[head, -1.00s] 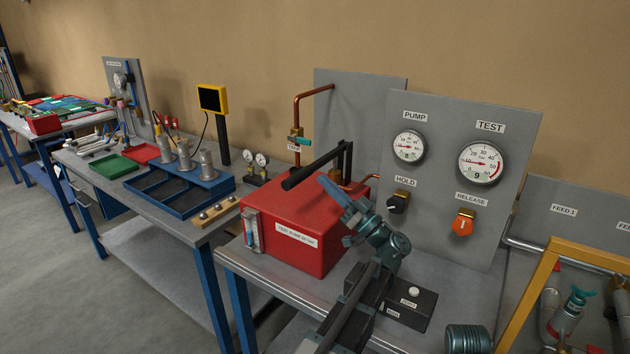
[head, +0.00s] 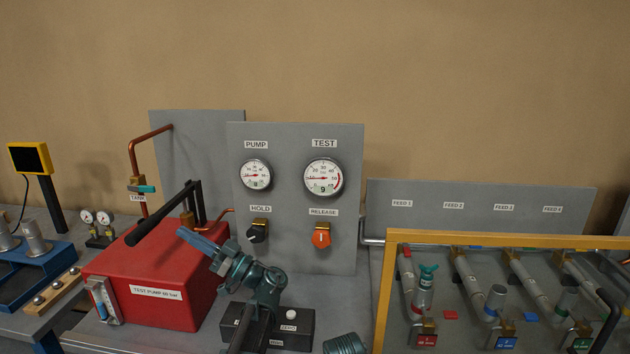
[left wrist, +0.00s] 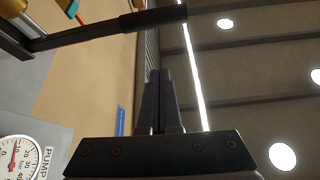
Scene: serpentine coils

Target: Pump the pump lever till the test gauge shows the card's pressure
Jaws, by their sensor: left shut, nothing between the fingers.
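The lever also crosses the top of the left wrist view (left wrist: 110,27). My left gripper (head: 183,233) is shut and empty, in front of the box and apart from the lever. It also shows in the left wrist view (left wrist: 158,75). The test gauge (head: 323,177) on the grey panel has its needle in the low part of the scale; its small figure looks like 9. I see no legible pressure card. My right gripper is not in view.
The pump gauge (head: 255,175), black hold knob (head: 257,234) and orange release knob (head: 321,236) are on the panel (head: 290,255). A dark button box (head: 297,328) lies before it. A yellow frame (head: 500,240) with pipes stands right.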

